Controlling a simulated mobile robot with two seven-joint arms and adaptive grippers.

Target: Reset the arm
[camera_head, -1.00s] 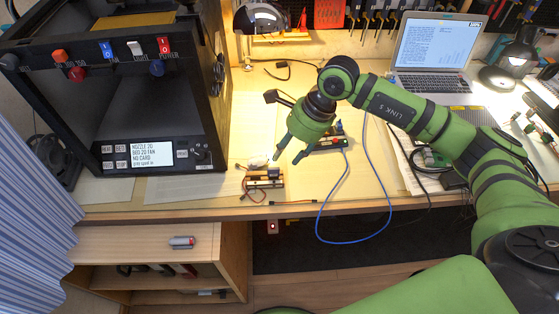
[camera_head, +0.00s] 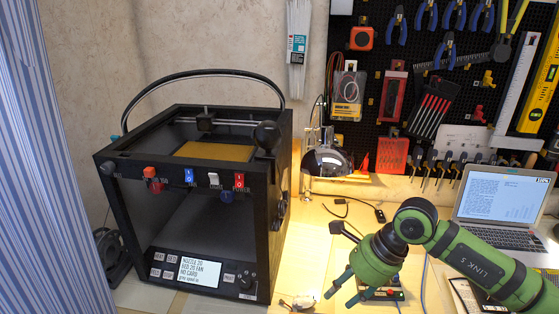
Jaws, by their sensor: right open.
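My right gripper (camera_head: 338,286) is at the lower right of the head view, on the green arm that comes in from the right. Its fingers are apart, point down and left, and hold nothing that I can see. It is over the workbench, just left of a small board with colored parts (camera_head: 386,292), which it partly covers. I cannot tell whether it touches the bench. My left gripper is not in the picture.
A black 3D printer (camera_head: 270,230) stands left of the gripper. A desk lamp (camera_head: 328,162) is behind the gripper and a laptop (camera_head: 502,212) is to the right. A pegboard with tools (camera_head: 440,75) covers the back wall. A striped curtain (camera_head: 60,160) hangs at left.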

